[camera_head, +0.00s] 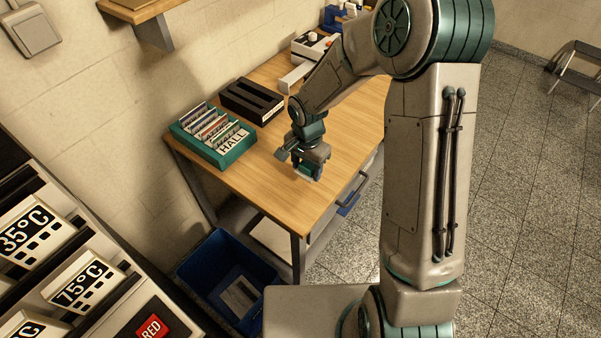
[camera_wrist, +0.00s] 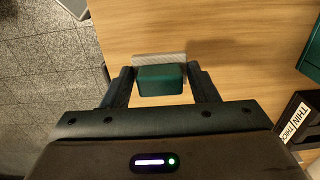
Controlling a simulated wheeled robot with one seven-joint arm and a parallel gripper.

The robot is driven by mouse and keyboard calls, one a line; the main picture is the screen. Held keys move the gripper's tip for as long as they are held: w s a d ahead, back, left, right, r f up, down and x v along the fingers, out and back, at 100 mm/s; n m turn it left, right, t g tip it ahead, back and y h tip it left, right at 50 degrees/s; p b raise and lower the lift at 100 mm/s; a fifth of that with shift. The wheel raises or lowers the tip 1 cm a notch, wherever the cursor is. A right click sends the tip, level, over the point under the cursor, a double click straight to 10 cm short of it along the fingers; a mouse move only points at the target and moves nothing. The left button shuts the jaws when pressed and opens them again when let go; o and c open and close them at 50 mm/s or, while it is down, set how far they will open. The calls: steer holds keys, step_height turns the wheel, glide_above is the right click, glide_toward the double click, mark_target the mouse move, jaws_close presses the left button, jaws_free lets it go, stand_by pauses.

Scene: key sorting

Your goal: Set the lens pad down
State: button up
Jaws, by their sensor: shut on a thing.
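My gripper (camera_head: 308,170) is low over the wooden workbench (camera_head: 335,150), near its front edge. In the wrist view its two fingers are shut on the sides of the lens pad (camera_wrist: 161,81), a dark green block with a pale grey, finely ribbed strip along its far side. In the head view the pad is partly hidden by the gripper and shows as a small green and pale patch below it. I cannot tell whether the pad touches the bench top.
A green tray of labelled cards marked HALL (camera_head: 212,137) stands at the bench's left end. A black slotted box (camera_head: 251,101) is behind it. A blue bin (camera_head: 228,282) is on the floor. Bare bench top surrounds the gripper.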

mark_target(301, 183)
steer(key=shift+w+a+f, duration=0.45)
steer(key=shift+a+f, duration=0.2)
steer(key=shift+a, duration=0.15)
steer(key=shift+f+p, duration=0.45)
steer(key=shift+f, duration=1.4)
steer(key=shift+f, duration=0.1)
steer(key=shift+f+b, duration=0.15)
steer(key=shift+b, duration=0.15)
steer(key=o, duration=0.9)
steer(key=shift+o, duration=0.2)
